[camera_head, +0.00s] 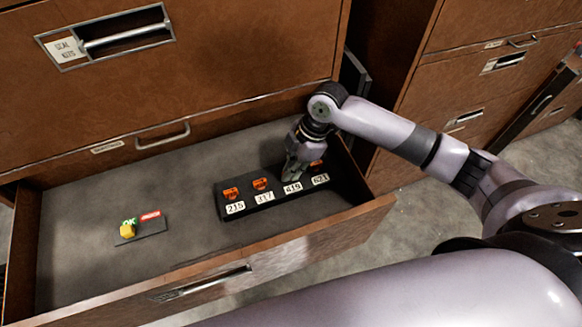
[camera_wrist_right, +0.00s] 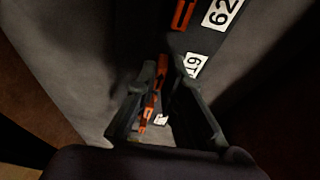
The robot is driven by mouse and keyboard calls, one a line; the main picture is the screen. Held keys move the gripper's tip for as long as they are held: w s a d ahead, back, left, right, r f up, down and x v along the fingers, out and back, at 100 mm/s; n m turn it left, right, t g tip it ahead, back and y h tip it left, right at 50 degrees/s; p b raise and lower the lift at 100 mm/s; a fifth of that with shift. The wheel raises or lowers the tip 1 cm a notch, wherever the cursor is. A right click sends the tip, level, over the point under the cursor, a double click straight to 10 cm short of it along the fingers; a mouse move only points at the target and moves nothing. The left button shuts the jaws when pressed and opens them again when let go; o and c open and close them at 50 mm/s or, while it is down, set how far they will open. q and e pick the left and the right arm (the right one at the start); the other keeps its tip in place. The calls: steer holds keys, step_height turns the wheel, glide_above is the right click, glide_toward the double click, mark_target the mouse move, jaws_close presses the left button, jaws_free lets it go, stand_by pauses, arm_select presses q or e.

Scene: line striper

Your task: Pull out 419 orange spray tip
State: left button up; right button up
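A black rack (camera_head: 222,206) lies in the open drawer with a row of white number labels, among them 215, 317 and 419 (camera_head: 292,188). Orange spray tips stand behind the labels. My right gripper (camera_head: 291,174) reaches down at the 419 place and hides its tip in the head view. In the right wrist view, the 419 orange tip (camera_wrist_right: 162,72) shows between the two fingers of my right gripper (camera_wrist_right: 165,70). The fingers look apart, one on each side of it; contact is not clear. My left gripper is not in view.
A small dark plate (camera_head: 152,227) with a yellow knob and green and red labels lies at the left of the drawer. The drawer front (camera_head: 270,262) and right wall bound the space. Closed brown drawers rise behind. The drawer floor between plate and rack is bare.

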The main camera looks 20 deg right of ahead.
jaws_close()
steer(key=shift+r+p, duration=0.65)
steer(key=shift+p, duration=0.15)
steer(key=shift+r, duration=0.15)
steer(key=shift+r+p, duration=2.35)
steer(key=shift+p, duration=0.2)
